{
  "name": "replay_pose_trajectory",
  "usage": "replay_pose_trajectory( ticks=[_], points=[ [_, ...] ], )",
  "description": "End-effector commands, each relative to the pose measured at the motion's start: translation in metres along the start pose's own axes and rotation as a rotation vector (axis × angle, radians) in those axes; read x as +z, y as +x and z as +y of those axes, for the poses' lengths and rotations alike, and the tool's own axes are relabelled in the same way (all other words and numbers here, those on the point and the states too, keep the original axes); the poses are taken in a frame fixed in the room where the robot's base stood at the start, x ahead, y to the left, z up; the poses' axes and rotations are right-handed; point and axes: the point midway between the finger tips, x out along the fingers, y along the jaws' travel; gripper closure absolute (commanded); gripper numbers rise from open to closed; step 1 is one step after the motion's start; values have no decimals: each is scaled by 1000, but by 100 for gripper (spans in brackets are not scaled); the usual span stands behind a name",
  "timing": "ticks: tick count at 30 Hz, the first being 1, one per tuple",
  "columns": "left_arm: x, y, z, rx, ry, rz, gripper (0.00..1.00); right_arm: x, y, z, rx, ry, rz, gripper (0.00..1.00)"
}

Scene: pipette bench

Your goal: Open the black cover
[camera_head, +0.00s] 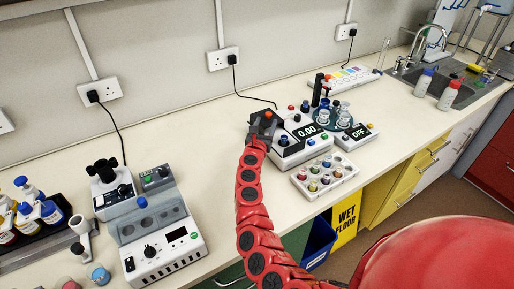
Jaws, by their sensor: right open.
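A white device (318,146) with a 0.00 display stands at the middle of the bench. Dark parts show at its left end, around the end of my right arm. I cannot clearly tell a black cover there from the dark fingers. My right gripper (263,128) is small in view, open, at the device's left end. Whether it touches the device is unclear. My red right arm hides part of the bench in front. My left gripper is not in view.
A smaller device (356,134) reads OFF to the right. A tray of coloured caps (325,176) lies in front. A grey and white machine (163,252) stands at left. Bottles (38,204) stand at far left, a sink (440,72) at far right.

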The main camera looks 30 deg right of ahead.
Motion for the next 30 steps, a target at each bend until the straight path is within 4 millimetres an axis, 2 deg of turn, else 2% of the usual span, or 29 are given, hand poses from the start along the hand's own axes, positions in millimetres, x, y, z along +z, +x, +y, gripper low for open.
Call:
replay_pose_trajectory(
  ticks=[18,24,30],
  points=[
    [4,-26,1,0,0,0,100,-4,-112,1,4,-1,3,40],
    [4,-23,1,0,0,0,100,0,-132,1,4,-2,1,40],
    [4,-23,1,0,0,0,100,0,-138,0,1,-2,1,40]
  ],
)
